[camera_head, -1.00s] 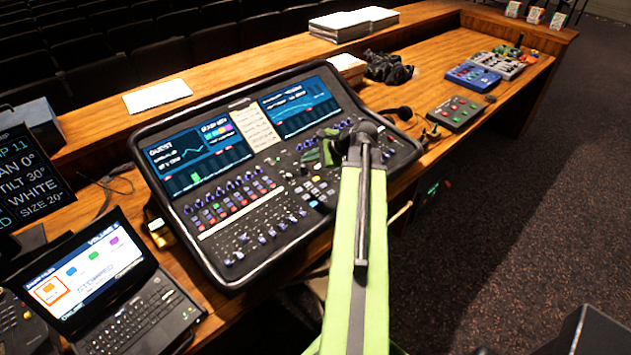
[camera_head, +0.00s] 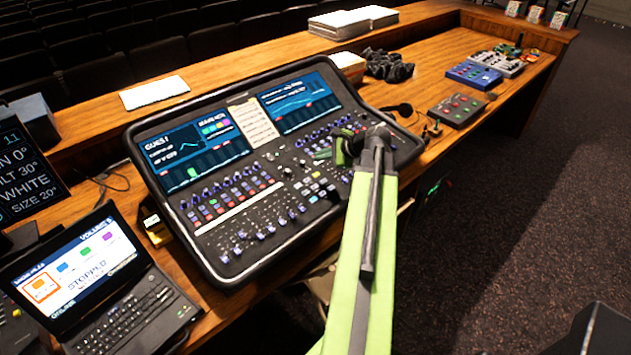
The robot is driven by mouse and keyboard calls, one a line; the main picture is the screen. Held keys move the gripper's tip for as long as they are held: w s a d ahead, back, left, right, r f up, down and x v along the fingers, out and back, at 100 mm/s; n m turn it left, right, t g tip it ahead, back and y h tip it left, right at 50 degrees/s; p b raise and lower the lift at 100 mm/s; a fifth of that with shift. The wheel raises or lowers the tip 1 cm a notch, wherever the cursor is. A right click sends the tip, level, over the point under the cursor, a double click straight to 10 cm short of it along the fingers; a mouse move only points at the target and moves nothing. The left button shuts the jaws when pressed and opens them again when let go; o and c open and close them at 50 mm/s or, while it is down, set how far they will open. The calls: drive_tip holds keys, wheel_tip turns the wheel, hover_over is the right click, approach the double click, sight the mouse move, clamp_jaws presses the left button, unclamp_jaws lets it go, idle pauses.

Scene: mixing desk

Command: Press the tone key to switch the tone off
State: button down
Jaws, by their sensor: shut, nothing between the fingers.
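The mixing desk (camera_head: 236,272) stands on the wooden table, with two lit screens along its back and rows of knobs, keys and faders in front. I cannot make out which key is the tone key; the labels are too small, and my arm covers part of the right side. My green arm reaches up from the bottom of the view. My gripper (camera_head: 322,156) is over the right part of the desk, below the right screen, with its fingers together and pointing left. Whether it touches the panel, I cannot tell.
A laptop (camera_head: 130,312) showing "STOPPED" sits at the front left, beside a dark display (camera_head: 24,178). A paper (camera_head: 155,92) lies on the back ledge. A black headset, a red-buttoned box (camera_head: 458,110) and a blue box (camera_head: 473,75) are at the right.

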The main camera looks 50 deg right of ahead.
drive_tip(key=f+b, duration=0.2)
drive_tip(key=f, duration=0.1)
drive_tip(key=f+b, duration=0.1)
drive_tip(key=f, duration=0.1)
drive_tip(key=shift+w+b, duration=0.3)
drive_tip(key=shift+b, duration=0.1)
drive_tip(key=shift+f, duration=0.1)
idle(1.4)
drive_tip(key=shift+f+b, duration=0.25)
drive_tip(key=shift+b, duration=0.15)
drive_tip(key=shift+f+b, duration=0.35)
drive_tip(key=shift+f, duration=0.05)
idle(0.3)
drive_tip(key=shift+r, duration=0.1)
drive_tip(key=shift+r+p, duration=0.7)
drive_tip(key=shift+p, duration=0.1)
drive_tip(key=shift+r, duration=0.1)
drive_tip(key=r+p, duration=0.4)
drive_tip(key=p, duration=0.1)
drive_tip(key=shift+s+r, duration=0.3)
drive_tip(key=shift+r, duration=0.1)
